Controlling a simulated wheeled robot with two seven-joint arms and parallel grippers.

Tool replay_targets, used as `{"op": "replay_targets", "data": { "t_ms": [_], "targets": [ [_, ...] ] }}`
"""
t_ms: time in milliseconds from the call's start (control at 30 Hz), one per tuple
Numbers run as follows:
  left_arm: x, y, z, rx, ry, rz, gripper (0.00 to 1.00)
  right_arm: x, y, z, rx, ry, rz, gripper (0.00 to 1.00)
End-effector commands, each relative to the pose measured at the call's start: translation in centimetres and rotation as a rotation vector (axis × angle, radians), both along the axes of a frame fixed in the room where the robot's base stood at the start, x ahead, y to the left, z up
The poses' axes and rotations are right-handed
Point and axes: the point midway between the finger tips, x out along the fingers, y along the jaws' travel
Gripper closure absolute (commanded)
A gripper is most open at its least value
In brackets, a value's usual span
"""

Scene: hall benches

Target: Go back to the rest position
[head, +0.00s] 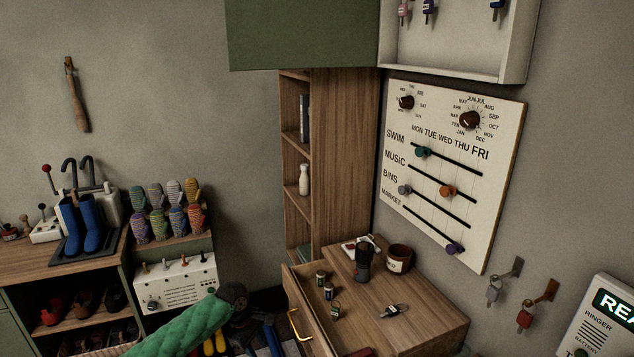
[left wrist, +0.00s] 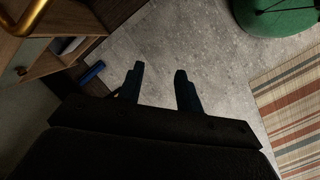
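My left arm, in a green quilted cover, comes in at the bottom of the head view beside the open drawer (head: 299,300). In the left wrist view my left gripper (left wrist: 159,72) has its two dark blue fingers well apart, with only grey floor showing between them. It holds nothing. My right gripper is not in view.
The wooden cabinet (head: 425,310) bears a moka pot (head: 363,262), a brown mug (head: 399,258) and a tagged key (head: 394,311). The drawer holds small jars (head: 322,279). The wrist view shows a striped rug (left wrist: 290,100), a green round seat (left wrist: 277,15) and a brass handle (left wrist: 30,17).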

Motion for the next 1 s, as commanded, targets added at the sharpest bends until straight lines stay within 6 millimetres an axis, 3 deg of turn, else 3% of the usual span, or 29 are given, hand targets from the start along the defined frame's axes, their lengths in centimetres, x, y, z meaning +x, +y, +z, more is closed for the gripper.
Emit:
{"op": "replay_targets", "data": {
  "t_ms": [33,267,567,767,1000],
  "targets": [
    [-0.6,0.8,-2.0,0.003,-0.014,-0.023,0.64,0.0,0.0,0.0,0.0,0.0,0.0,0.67],
    [-3.1,5.5,-9.9,0.051,-0.123,-0.183,0.64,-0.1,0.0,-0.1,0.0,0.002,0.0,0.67],
    [-8.8,12.8,-19.7,0.175,-0.224,-0.426,0.64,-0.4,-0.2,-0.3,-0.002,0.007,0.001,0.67],
    [-14.1,18.5,-25.6,0.282,-0.252,-0.617,0.64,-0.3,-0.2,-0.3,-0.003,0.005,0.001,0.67],
    [-22.1,25.6,-31.5,0.416,-0.24,-0.883,0.64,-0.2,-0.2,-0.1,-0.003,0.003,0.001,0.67]
  ]
}}
